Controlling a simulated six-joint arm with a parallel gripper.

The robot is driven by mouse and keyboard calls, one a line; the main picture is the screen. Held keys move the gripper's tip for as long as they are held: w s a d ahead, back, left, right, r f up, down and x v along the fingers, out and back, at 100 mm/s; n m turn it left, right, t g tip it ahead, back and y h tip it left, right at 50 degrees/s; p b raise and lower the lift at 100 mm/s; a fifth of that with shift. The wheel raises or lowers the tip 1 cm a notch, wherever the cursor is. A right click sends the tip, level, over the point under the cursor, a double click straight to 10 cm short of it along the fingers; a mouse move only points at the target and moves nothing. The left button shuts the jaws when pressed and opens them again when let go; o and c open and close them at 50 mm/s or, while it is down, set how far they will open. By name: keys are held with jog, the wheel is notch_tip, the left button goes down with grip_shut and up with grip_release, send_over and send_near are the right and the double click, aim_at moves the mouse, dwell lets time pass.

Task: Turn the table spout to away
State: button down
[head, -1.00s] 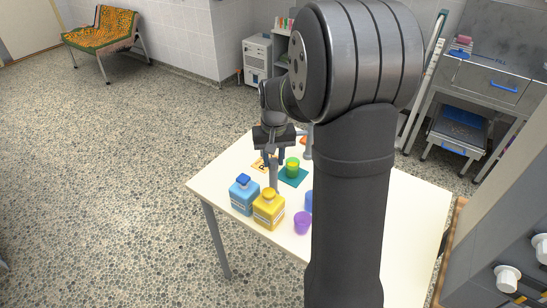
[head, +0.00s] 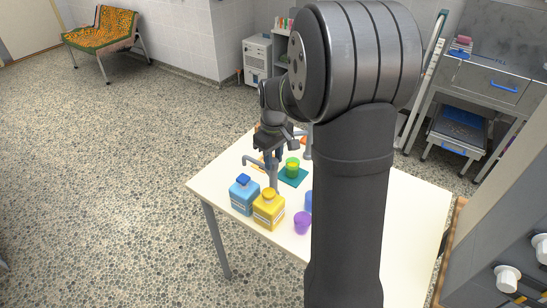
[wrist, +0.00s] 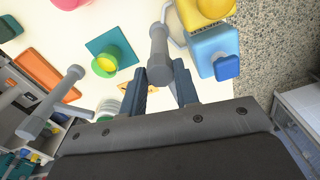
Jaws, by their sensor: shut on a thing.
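The table spout (head: 255,162) is a grey pipe on an upright post behind the blue and yellow bottles. Its arm points to the left in the head view. My gripper (head: 272,158) is at the top of the spout. In the wrist view the grey spout (wrist: 158,50) lies between the two dark blue fingers of my gripper (wrist: 162,88), which is shut on it. Part of the spout is hidden behind my gripper in the head view.
A blue bottle (head: 243,197) and a yellow bottle (head: 268,210) stand close in front of the spout. A green cup (head: 292,168) on a teal mat (head: 298,180) is to its right, and a purple cup (head: 303,223) is nearer. Another grey post (wrist: 55,100) shows in the wrist view.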

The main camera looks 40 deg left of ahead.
dwell(0.4)
jog(key=c, duration=1.1)
grip_release()
notch_tip(320, 180, up, 17)
jog(key=shift+w+r, duration=0.15)
jog(key=shift+r, duration=0.05)
jog(key=shift+f, duration=0.1)
notch_tip(320, 180, down, 17)
jog(key=shift+f, duration=0.15)
